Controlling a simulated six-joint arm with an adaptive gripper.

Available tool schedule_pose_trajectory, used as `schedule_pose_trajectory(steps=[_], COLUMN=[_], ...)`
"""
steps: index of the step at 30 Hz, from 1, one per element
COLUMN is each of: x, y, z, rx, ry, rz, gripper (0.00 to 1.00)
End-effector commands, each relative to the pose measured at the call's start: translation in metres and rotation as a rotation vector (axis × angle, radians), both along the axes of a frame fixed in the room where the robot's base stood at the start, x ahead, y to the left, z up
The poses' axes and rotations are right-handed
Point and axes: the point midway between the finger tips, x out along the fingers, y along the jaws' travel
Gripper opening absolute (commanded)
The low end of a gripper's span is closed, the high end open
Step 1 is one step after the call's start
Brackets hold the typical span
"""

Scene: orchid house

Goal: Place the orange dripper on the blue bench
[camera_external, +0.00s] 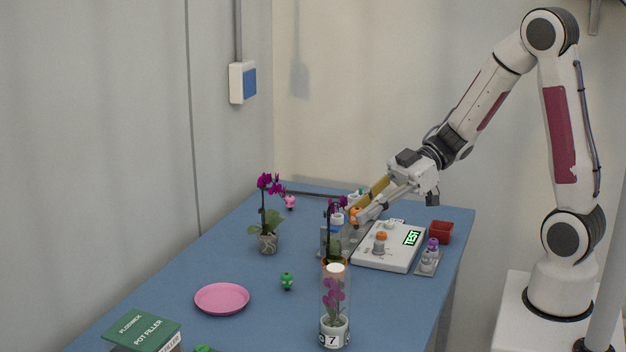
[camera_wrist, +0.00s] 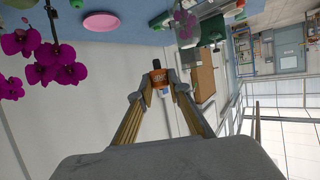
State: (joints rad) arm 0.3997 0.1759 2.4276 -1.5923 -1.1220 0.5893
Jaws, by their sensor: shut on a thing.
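My gripper (camera_external: 362,208) is shut on an orange dripper (camera_external: 355,215), holding it above the far part of the blue bench (camera_external: 190,268). In the wrist view the orange dripper (camera_wrist: 160,76) sits between the two fingertips (camera_wrist: 160,90), with a dark end pointing away from my gripper and lettering on its side. In the outside view it is partly hidden by my fingers and the orchid flowers. I cannot tell its exact height over the bench. A second orange-topped piece (camera_external: 381,237) stands on the white tester.
The white tester (camera_external: 400,262) with a green TEST display, a red pot (camera_external: 440,232) and a grey tray (camera_external: 427,269) lie right. Orchids (camera_external: 268,215) and a glass cylinder (camera_external: 334,305) stand nearby. A pink plate (camera_external: 222,298) and green dripper (camera_external: 287,281) lie nearer. The bench's left-middle is clear.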

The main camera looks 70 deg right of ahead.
Motion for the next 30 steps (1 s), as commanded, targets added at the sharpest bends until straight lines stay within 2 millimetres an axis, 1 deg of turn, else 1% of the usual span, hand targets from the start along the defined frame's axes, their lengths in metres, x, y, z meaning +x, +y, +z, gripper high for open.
schedule_pose_trajectory(steps=[1, 5, 12, 18, 24, 30], x=[0.000, 0.000, 0.000, 0.000, 0.000, 0.000], y=[0.000, 0.000, 0.000, 0.000, 0.000, 0.000], z=[-0.008, -0.026, -0.063, -0.087, -0.100, -0.103], rx=[0.003, 0.003, 0.004, 0.003, 0.001, 0.000], ry=[0.006, 0.006, 0.007, 0.004, 0.001, 0.000], rz=[-0.002, -0.002, -0.002, -0.001, -0.002, -0.001], gripper=[0.06, 0.06, 0.06, 0.06, 0.06, 0.06])
